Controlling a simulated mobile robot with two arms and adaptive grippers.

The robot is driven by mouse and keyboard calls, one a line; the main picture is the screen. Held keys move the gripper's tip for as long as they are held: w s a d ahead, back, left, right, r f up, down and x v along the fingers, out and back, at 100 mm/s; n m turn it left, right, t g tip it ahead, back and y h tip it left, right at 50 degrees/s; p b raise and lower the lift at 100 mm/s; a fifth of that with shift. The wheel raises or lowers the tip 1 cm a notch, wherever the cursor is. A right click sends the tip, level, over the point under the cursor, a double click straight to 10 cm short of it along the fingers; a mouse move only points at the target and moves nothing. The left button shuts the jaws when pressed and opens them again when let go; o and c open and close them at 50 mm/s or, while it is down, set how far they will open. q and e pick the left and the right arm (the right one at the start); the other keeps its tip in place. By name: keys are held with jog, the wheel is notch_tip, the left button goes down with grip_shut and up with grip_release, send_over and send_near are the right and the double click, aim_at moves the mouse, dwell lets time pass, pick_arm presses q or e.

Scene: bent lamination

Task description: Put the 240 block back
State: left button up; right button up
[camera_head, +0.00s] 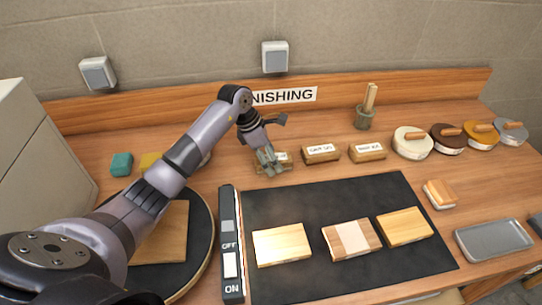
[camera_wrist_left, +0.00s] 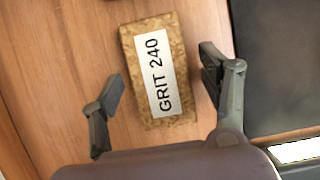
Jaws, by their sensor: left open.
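The 240 block (camera_wrist_left: 142,60) is a cork-brown block with a white label reading GRIT 240. In the left wrist view it lies on the wood bench between the two open fingers of my left gripper (camera_wrist_left: 165,98), with a gap on each side. In the head view the 240 block (camera_head: 284,157) sits at the left end of a row of labelled blocks, partly hidden by my left gripper (camera_head: 270,165). My right gripper is not in view.
Two more labelled blocks (camera_head: 321,153) (camera_head: 367,152) stand to the right in the row. A black mat (camera_head: 300,205) with wooden pieces lies in front. A switch strip (camera_head: 229,205) and a round disc (camera_head: 207,235) are at left. Round tins (camera_head: 412,146) stand at right.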

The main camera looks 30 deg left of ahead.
pick_arm(q)
jog(key=shift+r, duration=0.15)
jog(key=shift+a+r, duration=0.1)
jog(key=shift+r, duration=0.05)
jog(key=b+v, duration=0.2)
jog(key=v, duration=0.9)
jog(key=shift+r, duration=0.35)
jog(key=shift+s, duration=0.1)
